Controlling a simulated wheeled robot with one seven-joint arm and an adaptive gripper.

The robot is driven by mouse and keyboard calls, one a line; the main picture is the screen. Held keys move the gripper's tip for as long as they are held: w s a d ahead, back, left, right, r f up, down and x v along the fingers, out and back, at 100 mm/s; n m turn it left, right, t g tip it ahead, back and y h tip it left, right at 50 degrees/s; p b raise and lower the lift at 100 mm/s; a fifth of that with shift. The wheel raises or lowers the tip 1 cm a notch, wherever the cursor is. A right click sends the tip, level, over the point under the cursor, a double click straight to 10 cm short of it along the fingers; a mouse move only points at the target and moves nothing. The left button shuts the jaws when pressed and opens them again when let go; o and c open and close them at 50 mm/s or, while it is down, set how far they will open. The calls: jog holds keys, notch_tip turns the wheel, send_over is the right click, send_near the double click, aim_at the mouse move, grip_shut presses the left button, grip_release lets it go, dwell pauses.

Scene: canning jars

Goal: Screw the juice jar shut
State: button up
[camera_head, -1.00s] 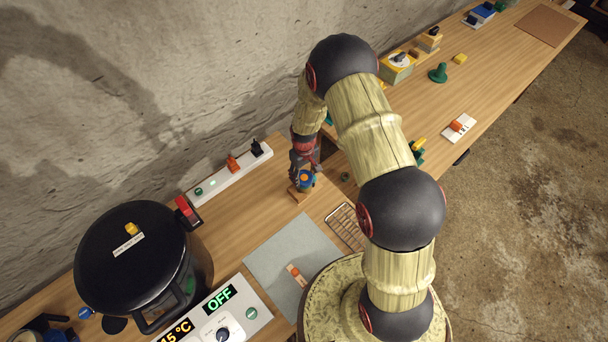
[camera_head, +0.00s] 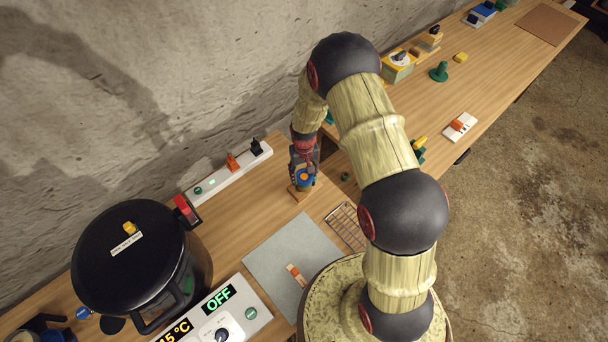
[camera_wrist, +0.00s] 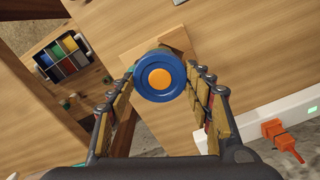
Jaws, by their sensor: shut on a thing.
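A round blue lid (camera_wrist: 144,76) with an orange centre sits between my gripper's (camera_wrist: 161,72) two fingers in the wrist view. My gripper is shut on it, one finger on each side. In the head view the blue lid (camera_head: 305,184) shows at the fingertips of my gripper (camera_head: 304,176). It is over a wooden block (camera_head: 297,193) on the bench; the block (camera_wrist: 172,42) also shows behind the lid in the wrist view. The jar body below the lid is mostly hidden, so I cannot tell how the lid's thread sits.
A white strip with orange and black plugs (camera_head: 230,171) lies along the wall. A big black pot (camera_head: 135,260) and a control panel (camera_head: 222,315) stand at the lower left. A grey mat (camera_head: 285,255) and wire rack (camera_head: 346,227) lie nearer me. The right bench (camera_head: 480,75) has free room.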

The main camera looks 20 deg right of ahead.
jog(key=shift+m, duration=0.6)
jog(key=m+b, duration=0.1)
jog(key=m, duration=0.3)
jog(key=m+b, duration=0.1)
jog(key=m, duration=0.2)
jog(key=shift+f, duration=0.1)
jog(key=shift+m, duration=1)
